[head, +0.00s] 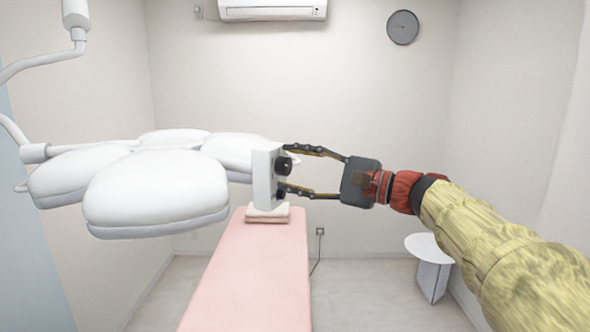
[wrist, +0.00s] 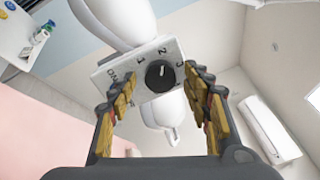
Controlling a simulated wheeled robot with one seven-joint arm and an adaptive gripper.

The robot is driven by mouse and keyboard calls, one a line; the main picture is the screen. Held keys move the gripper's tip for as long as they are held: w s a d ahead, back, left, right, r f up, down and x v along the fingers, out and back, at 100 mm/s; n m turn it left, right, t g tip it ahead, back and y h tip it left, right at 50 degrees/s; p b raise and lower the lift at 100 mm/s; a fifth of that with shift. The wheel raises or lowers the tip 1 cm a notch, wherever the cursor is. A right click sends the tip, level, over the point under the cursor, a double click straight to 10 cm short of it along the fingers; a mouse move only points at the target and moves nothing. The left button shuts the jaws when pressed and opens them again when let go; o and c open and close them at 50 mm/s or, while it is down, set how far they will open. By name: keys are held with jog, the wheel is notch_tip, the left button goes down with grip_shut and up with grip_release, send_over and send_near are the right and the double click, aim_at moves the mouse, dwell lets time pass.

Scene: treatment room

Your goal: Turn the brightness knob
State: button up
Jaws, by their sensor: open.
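The brightness knob (wrist: 159,76) is a round black dial on a pale control panel (wrist: 112,72) marked with numbers. In the head view the knob (head: 284,165) sticks out from the right face of the white control box (head: 264,180), beside the surgical lamp (head: 160,190). My gripper (head: 286,170) is open and reaches in from the right, with one finger above the knob and one below it. In the wrist view the knob lies ahead, between the two fingers of my gripper (wrist: 162,82). I cannot tell whether either finger touches it.
A pink treatment bed (head: 250,280) stands below the lamp, with a small folded pad (head: 267,214) at its far end. A small white side table (head: 431,250) stands at the right. The floor between the bed and the side table is mostly clear.

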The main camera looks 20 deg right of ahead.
jog(key=v, duration=1.2)
jog(key=shift+w+d, duration=0.1)
dwell(0.4)
